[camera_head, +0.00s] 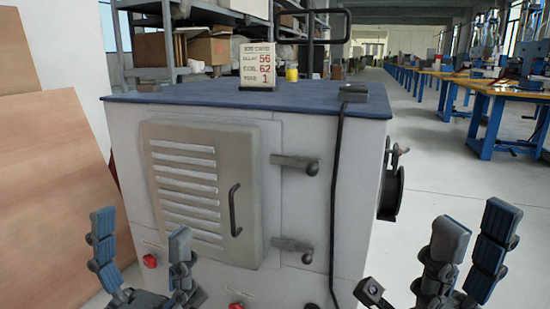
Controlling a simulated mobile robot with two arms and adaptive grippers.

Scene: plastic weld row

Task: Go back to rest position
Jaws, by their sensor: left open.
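My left gripper (142,259) is at the lower left, in front of a grey machine cabinet (342,180). Its fingers are spread with nothing between them. My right gripper (462,255) is at the lower right, to the right of the cabinet's front. Its fingers point up and stand apart, with nothing seen between them. Both wrists are cut off by the bottom edge.
The cabinet has a louvred door (190,190) with a black handle (235,210), and a display sign (257,67) on its blue top. Brown boards (50,180) lean at the left. Open floor (445,165) and blue-legged benches (490,120) lie to the right.

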